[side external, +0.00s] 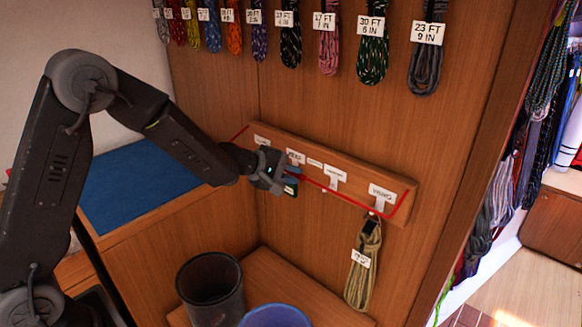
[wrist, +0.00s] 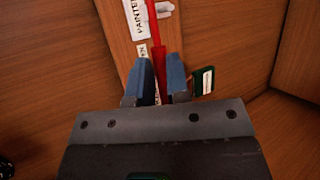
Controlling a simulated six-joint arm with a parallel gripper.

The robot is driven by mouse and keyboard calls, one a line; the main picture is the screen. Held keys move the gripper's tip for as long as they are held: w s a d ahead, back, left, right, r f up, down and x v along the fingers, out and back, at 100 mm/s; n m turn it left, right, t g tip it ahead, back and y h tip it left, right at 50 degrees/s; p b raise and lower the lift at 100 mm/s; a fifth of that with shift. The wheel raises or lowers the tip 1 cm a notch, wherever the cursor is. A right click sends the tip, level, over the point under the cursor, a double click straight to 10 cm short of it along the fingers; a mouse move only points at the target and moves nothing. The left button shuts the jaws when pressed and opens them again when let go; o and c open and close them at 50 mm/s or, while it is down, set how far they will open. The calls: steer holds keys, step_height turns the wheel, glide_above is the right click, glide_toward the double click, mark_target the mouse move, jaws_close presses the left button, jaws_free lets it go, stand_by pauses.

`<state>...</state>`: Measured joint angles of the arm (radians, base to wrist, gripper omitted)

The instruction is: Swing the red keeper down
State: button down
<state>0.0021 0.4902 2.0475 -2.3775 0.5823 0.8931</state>
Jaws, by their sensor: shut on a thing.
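The red keeper (side external: 318,184) is a thin red bar along the front of a wooden rail (side external: 402,211) on the panel, with a bent right end. In the wrist view the red keeper (wrist: 159,50) runs between the blue fingertips. My gripper (side external: 289,177) is at the rail's middle-left, shut on the keeper; it also shows in the wrist view (wrist: 161,80). My gripper hides part of the bar in the side view. A tan rope coil (side external: 363,270) with a white tag hangs below the rail's right end.
White labels (side external: 335,177) line the rail. A dark green tagged item (wrist: 203,80) is close beside the right finger. Several rope coils (side external: 373,58) hang above. A black bin (side external: 210,285) and a purple bin (side external: 275,317) stand below. A blue-topped counter (side external: 140,185) is at left.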

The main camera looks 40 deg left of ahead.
steer(key=w+f+m+t+h, duration=0.2)
steer(key=w+f+t, duration=0.1)
steer(key=f+t, duration=0.4)
steer(key=shift+w+m, duration=0.15)
steer(key=shift+m, duration=0.25)
steer(key=shift+f, duration=0.15)
stand_by(0.3)
steer(key=c, duration=1.1)
jaws_free()
steer(key=v, duration=1.3)
steer(key=shift+a, duration=0.2)
